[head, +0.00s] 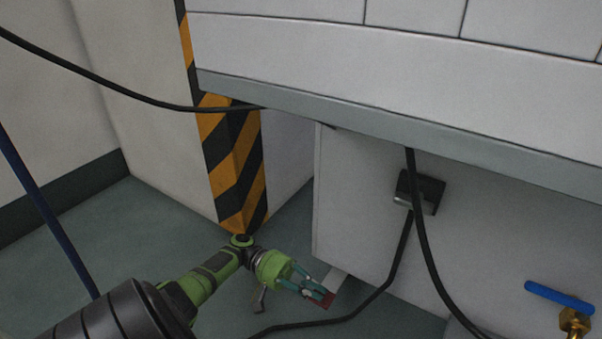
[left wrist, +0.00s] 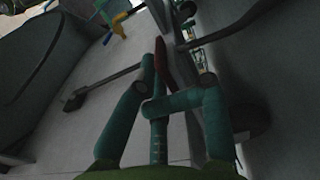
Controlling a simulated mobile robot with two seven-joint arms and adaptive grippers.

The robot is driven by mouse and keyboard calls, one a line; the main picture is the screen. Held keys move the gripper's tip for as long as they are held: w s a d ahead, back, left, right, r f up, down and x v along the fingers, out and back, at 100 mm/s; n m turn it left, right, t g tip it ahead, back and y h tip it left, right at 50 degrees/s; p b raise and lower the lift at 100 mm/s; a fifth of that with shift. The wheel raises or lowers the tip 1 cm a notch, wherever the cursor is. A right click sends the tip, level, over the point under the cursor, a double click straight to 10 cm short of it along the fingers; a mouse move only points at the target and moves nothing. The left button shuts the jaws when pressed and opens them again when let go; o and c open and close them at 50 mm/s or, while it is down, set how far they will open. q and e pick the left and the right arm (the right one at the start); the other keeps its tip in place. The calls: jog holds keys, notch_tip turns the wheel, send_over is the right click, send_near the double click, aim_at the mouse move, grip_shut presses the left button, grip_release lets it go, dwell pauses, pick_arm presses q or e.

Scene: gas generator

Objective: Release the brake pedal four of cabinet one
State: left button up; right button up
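My left gripper (head: 312,290) reaches down to the floor beside the white cabinet's lower side. Its teal fingers are apart in the left wrist view (left wrist: 175,85). A small red plate, perhaps a pedal (head: 327,300), is at the fingertips. In the left wrist view the red piece (left wrist: 161,62) stands edge-on just ahead of the gap between the fingers; I cannot tell whether they touch it. A grey lever (left wrist: 110,80) lies to its left. No number or label is readable, so I cannot tell which pedal is four. My right gripper is not in view.
The white cabinet (head: 360,220) stands close on the right, under an overhanging panel (head: 400,70). A black cable (head: 378,290) runs down to the floor. A striped post (head: 235,165) stands behind my arm. A blue-handled brass valve (head: 560,296) is at lower right.

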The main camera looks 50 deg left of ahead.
pick_arm(q)
jog(key=v, duration=0.5)
jog(key=shift+s+a, duration=0.15)
jog(key=shift+a, duration=0.25)
jog(key=shift+f, duration=0.1)
